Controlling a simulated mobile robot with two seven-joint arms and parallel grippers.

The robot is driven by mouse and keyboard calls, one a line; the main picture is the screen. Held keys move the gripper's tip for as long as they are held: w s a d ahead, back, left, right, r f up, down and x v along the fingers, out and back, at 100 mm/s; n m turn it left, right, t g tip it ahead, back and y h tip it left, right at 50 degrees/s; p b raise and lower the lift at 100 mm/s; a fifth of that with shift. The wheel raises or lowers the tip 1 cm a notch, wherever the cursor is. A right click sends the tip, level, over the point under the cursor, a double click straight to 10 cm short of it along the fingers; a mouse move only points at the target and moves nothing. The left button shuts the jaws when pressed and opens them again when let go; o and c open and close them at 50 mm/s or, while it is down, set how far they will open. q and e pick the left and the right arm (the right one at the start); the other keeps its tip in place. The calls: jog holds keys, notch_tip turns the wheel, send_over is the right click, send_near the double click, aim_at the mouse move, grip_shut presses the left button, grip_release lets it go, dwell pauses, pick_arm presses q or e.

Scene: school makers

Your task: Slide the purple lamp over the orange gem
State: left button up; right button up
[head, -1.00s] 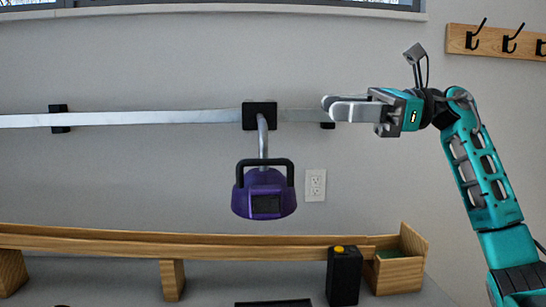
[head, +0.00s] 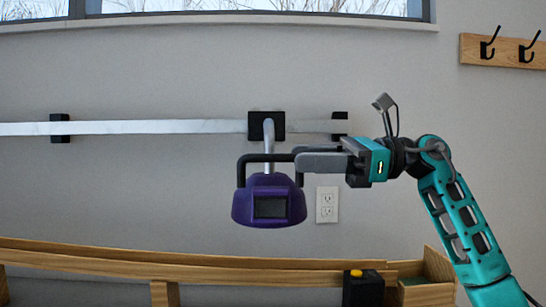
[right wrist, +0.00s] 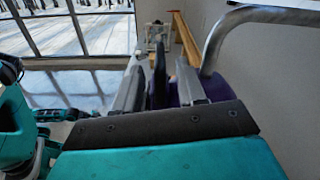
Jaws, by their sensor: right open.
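The purple lamp (head: 269,207) hangs from a bent silver tube under a black slider (head: 266,125) on the wall rail. A black handle (head: 241,170) arches over its top. My right gripper (head: 302,161) is open at the right side of this handle. In the right wrist view, the dark handle bar (right wrist: 159,72) stands between the two grey fingers, with a gap visible on the left. Part of the purple lamp (right wrist: 190,87) shows behind the right finger. I cannot make out an orange gem.
The silver rail (head: 160,127) runs along the wall, with black end brackets. Below is a long wooden trough (head: 140,263) with a wooden box (head: 428,293) at its right. A black box (head: 363,290) with a yellow-orange top stands before it. A wall outlet (head: 327,205) is behind.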

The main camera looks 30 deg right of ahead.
aim_at(290, 157)
jog(key=x, duration=0.6)
jog(key=shift+c, duration=0.2)
grip_shut()
jog(key=shift+r, duration=0.1)
